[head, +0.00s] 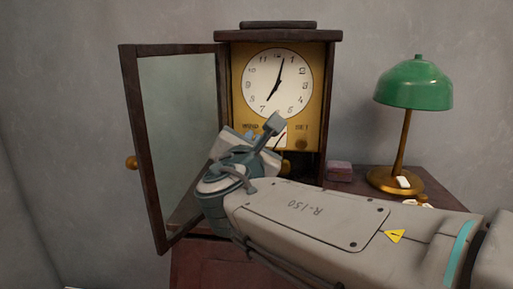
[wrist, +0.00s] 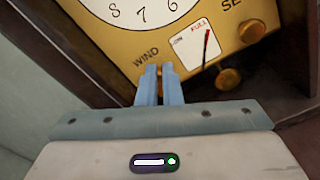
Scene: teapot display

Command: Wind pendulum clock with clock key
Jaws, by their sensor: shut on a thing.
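The pendulum clock (head: 236,110) stands on the dark red cabinet with its glass door (head: 180,130) swung open to the left. Its white dial (head: 277,82) shows about seven o'clock. In the wrist view my gripper (wrist: 159,72) is shut, its two blue fingers close together at the gold panel (wrist: 120,45) just under the "WIND" label.
A gold knob (wrist: 251,31) sits right of the gauge by the "SET" label, and a gold pendulum part (wrist: 229,79) hangs below. A green lamp (head: 413,85) and a small reddish box (head: 339,171) stand right of the clock. The open door is close to my wrist.

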